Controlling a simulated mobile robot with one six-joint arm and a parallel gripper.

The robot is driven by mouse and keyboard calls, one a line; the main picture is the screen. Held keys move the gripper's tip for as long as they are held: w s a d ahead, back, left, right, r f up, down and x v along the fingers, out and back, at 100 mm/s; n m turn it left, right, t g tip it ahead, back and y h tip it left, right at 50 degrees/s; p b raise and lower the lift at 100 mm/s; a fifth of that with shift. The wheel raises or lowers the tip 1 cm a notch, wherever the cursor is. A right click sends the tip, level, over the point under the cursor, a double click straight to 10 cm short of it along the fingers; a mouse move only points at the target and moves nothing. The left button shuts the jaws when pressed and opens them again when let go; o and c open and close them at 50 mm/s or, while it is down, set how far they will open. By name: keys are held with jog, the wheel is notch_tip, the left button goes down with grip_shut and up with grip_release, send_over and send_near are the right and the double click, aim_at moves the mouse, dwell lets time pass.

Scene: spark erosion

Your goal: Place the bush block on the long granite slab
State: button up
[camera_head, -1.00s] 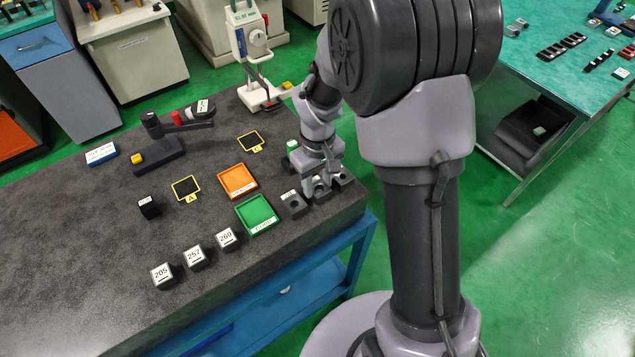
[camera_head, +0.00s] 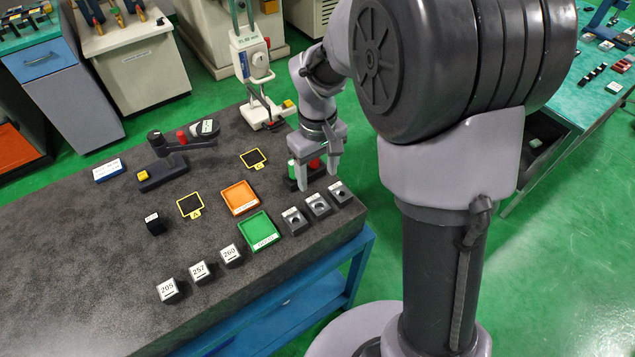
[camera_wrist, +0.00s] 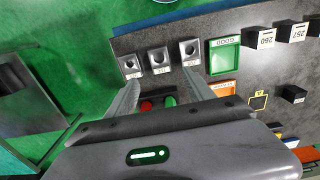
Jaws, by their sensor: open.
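Three dark grey blocks with round holes and small white labels stand in a row on the long granite slab (camera_head: 70,240), near its right end: a left block (camera_head: 293,221), a middle block (camera_head: 318,205) and a right block (camera_head: 341,192). They also show in the wrist view as the block by the green tray (camera_wrist: 189,52), the middle one (camera_wrist: 159,60) and the outer one (camera_wrist: 130,66). Their labels are too small to read, so I cannot tell which is the bush block. My gripper (camera_head: 318,180) is open and empty, above and behind the row, apart from the blocks.
A green tray (camera_head: 274,240) and an orange tray (camera_head: 226,193) lie left of the row. White-topped blocks marked 260 (camera_head: 231,256), 257 (camera_head: 201,272) and 205 (camera_head: 169,291) stand along the front. Red and green pieces (camera_wrist: 146,104) sit behind my fingers. The slab's left part is clear.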

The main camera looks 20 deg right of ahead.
jog(key=s+a+r+m+t+y, duration=0.1)
jog(key=s+a+r+m+t, duration=0.2)
jog(key=s+r, duration=0.7)
jog(key=s+r+m+t+y, duration=0.1)
jog(key=s+r+m, duration=0.3)
jog(key=s, duration=0.5)
jog(key=shift+a+r+m+t, duration=0.4)
jog(key=shift+m+t, duration=0.1)
jog(key=shift+t, duration=0.4)
